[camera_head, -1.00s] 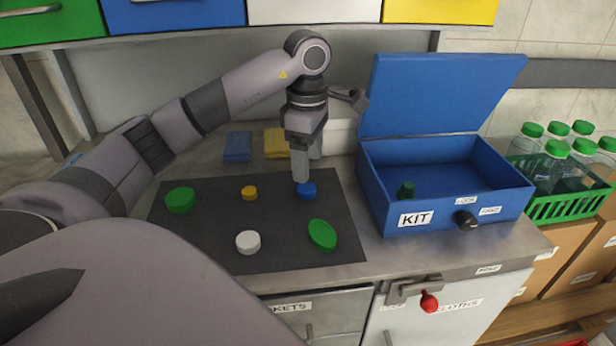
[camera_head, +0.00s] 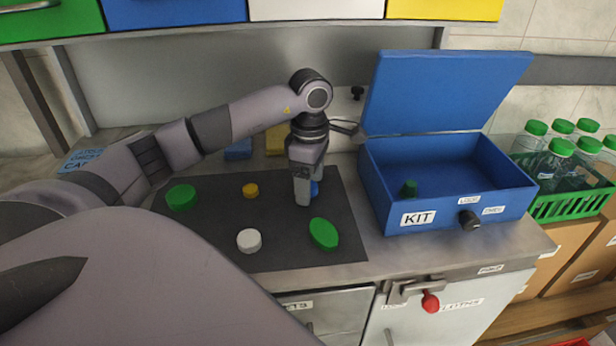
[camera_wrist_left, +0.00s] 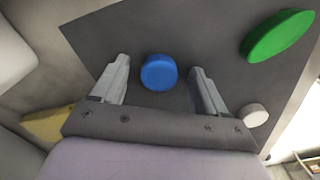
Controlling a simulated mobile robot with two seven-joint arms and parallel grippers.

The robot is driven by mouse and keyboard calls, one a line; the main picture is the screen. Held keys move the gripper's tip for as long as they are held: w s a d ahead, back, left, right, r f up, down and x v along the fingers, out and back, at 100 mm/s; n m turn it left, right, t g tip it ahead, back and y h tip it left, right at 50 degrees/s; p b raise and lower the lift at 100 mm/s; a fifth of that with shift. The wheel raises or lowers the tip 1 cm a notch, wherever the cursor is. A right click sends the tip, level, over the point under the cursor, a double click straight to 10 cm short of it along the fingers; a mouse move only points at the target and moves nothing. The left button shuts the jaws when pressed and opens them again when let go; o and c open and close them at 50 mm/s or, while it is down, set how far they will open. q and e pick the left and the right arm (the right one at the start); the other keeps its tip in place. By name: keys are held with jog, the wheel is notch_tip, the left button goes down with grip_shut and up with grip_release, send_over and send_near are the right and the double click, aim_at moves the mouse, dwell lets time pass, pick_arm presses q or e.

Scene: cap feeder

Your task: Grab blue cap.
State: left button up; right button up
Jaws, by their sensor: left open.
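The blue cap (camera_head: 315,188) lies on the dark mat, mostly hidden behind my left gripper (camera_head: 303,200) in the head view. In the left wrist view, the blue cap (camera_wrist_left: 159,72) sits between the two spread fingers of my left gripper (camera_wrist_left: 160,80), with a gap on each side. My left gripper is open, pointing down, low over the mat. My right gripper is not in view.
The dark mat (camera_head: 215,220) also bears a green cap (camera_head: 181,197), a yellow cap (camera_head: 250,190), a white cap (camera_head: 249,240) and a green oval cap (camera_head: 323,233). An open blue KIT box (camera_head: 400,190) stands to the right, a green bottle crate (camera_head: 560,206) beyond it.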

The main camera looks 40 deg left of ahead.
pick_arm(q)
jog(key=c, duration=1.1)
jog(key=shift+c, duration=0.2)
jog(key=shift+r, duration=0.15)
